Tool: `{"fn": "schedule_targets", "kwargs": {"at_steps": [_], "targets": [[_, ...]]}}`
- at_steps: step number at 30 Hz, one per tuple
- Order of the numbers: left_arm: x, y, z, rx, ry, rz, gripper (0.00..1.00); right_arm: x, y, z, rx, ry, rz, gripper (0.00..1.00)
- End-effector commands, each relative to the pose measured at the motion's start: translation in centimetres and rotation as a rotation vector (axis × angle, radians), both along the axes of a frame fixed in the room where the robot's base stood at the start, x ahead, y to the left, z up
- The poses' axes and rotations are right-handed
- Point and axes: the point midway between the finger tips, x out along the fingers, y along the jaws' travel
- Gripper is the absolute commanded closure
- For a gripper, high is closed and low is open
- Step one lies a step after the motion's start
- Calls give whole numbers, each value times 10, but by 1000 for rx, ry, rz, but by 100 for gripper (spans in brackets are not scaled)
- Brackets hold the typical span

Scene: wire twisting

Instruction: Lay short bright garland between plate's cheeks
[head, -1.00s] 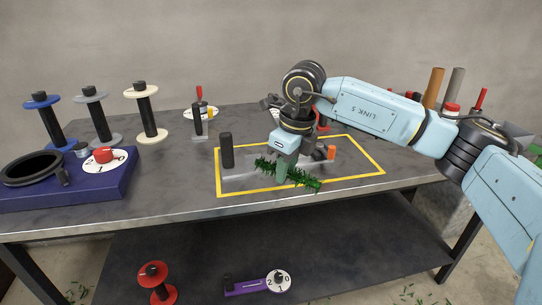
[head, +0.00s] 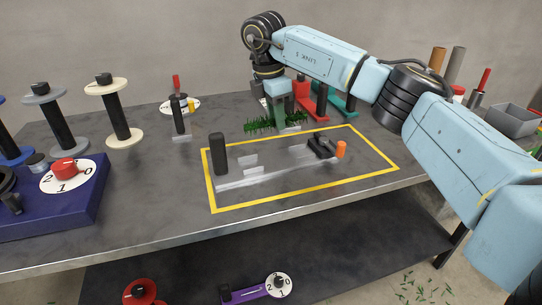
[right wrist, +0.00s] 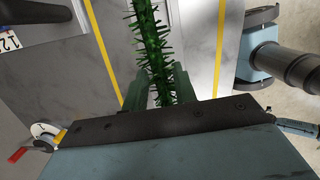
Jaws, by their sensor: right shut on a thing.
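My right gripper (head: 279,124) is shut on a green tinsel garland (head: 262,126) and holds it roughly level, near the back edge of the yellow outline in the head view. In the right wrist view the garland (right wrist: 152,42) passes between the two green fingers (right wrist: 160,92). The grey plate (head: 235,184) lies inside the outline with small light cheeks (head: 250,160) standing on it. A black post (head: 218,154) stands at its left end, and a black clamp with an orange tip (head: 341,149) is at its right. The garland is apart from the cheeks. My left gripper is not in view.
A blue base with a red-knobbed dial (head: 66,170) and several spools stand at the left. Red and teal tools (head: 304,98) stand behind the outline. A grey bin (head: 512,119) is at the far right. The front table strip is clear.

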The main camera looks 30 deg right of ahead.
Motion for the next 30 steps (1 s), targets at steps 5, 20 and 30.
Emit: {"fn": "schedule_targets", "kwargs": {"at_steps": [5,20,30], "targets": [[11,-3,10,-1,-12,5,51,0,-2,-28,-1,3,-40,94],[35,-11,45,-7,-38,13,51,0,-2,-94,-1,2,-36,94],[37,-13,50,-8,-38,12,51,0,-1,-99,1,-1,-35,94]]}}
